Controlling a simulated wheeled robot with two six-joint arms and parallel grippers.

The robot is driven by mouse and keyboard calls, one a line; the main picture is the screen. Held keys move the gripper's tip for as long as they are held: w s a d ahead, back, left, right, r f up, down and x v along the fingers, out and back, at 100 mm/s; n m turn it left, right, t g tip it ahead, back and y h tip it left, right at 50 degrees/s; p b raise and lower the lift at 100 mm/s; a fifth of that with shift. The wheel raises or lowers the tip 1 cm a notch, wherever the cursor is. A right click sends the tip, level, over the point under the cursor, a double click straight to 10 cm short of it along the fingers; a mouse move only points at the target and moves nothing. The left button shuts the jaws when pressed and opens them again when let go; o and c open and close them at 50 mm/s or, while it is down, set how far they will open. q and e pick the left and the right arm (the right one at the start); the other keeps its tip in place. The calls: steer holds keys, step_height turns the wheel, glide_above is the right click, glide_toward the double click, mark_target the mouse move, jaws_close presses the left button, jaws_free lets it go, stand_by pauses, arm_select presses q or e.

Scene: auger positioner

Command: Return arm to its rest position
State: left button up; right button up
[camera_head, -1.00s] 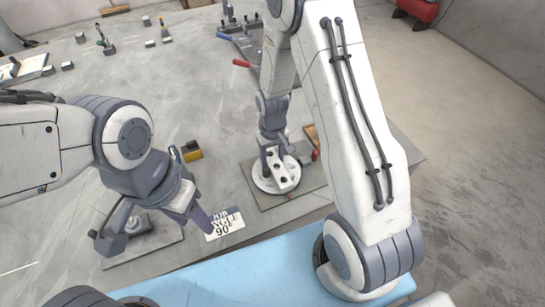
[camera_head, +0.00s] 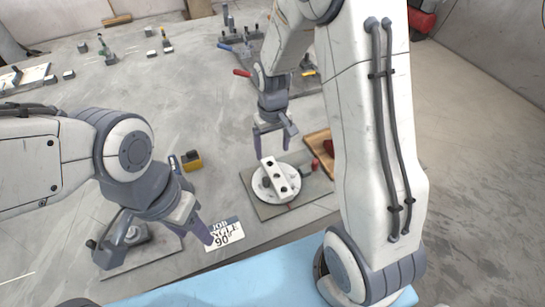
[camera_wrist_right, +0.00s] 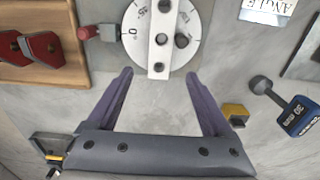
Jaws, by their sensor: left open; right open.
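The round white dial (camera_head: 276,184) with a white bar (camera_head: 281,174) across it sits on a grey plate (camera_head: 252,198) in the head view. In the right wrist view the dial (camera_wrist_right: 187,22) shows angle marks, with the bar (camera_wrist_right: 163,35) pointing towards me. My right gripper (camera_head: 274,144) is open and empty, apart from the dial and above its far side; its fingers (camera_wrist_right: 165,85) frame bare table.
A red knob (camera_head: 316,164) stands at the plate's right, near a wooden tray (camera_head: 319,146); red pieces (camera_wrist_right: 42,47) lie on the tray. A yellow block (camera_head: 193,161) sits left of the plate. Toggle clamps (camera_head: 240,40) stand at the back.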

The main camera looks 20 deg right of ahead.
steer(key=shift+r, duration=0.5)
steer(key=s+a+r+n, duration=0.3)
steer(key=s+a+r, duration=0.5)
steer(key=s+a, duration=0.2)
steer(key=s+a+r+n, duration=0.1)
steer(key=s, duration=0.5)
steer(key=s+a+r+n+y, duration=0.1)
steer(key=s+r+n, duration=0.1)
steer(key=s, duration=0.4)
steer(key=shift+a+n, duration=0.3)
steer(key=shift+a, duration=0.05)
